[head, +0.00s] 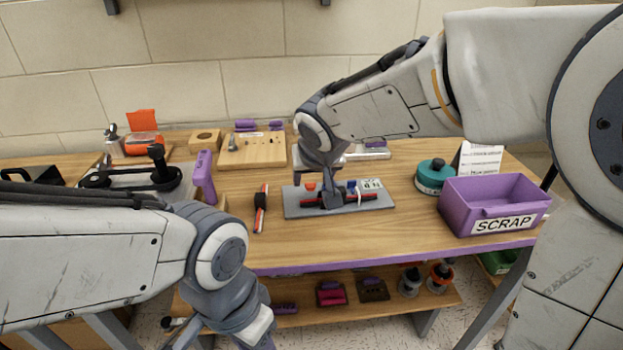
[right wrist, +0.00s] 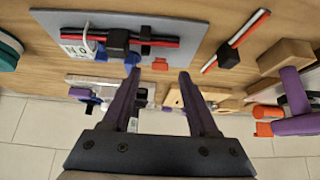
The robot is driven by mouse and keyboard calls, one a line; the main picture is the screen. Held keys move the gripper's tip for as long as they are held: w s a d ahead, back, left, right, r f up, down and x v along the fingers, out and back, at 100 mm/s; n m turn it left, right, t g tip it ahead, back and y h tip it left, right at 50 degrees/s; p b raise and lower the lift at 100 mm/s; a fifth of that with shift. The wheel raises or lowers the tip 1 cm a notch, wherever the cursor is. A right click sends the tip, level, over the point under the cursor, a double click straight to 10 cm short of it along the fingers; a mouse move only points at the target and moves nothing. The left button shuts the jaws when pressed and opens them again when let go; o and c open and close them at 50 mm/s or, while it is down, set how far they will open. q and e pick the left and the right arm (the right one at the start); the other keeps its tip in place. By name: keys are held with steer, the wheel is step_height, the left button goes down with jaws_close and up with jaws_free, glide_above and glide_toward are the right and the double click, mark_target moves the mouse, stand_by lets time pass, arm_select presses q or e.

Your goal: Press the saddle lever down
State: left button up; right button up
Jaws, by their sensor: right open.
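A grey plate (head: 297,207) lies on the bench and carries a red-and-black bar in black holders, with blue parts and a white label. In the right wrist view the plate (right wrist: 62,20), the red-and-black bar (right wrist: 165,41), a black block (right wrist: 118,41) and a blue part (right wrist: 131,58) show. An orange knob (head: 310,187) stands at the plate's back edge; I cannot tell which part is the saddle lever. My right gripper (right wrist: 159,76) is open and empty above the plate, with the orange knob (right wrist: 160,65) seen between its fingertips. My left gripper's fingers are out of view.
A second red-and-black bar (head: 261,208) lies left of the plate. A purple SCRAP bin (head: 462,214) and a teal round container (head: 432,177) stand to the right. A wooden block board (head: 257,152) is behind. The bench front before the plate is clear.

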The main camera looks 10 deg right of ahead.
steer(key=p+v, duration=0.1)
steer(key=v, duration=0.7)
steer(key=shift+w, duration=0.1)
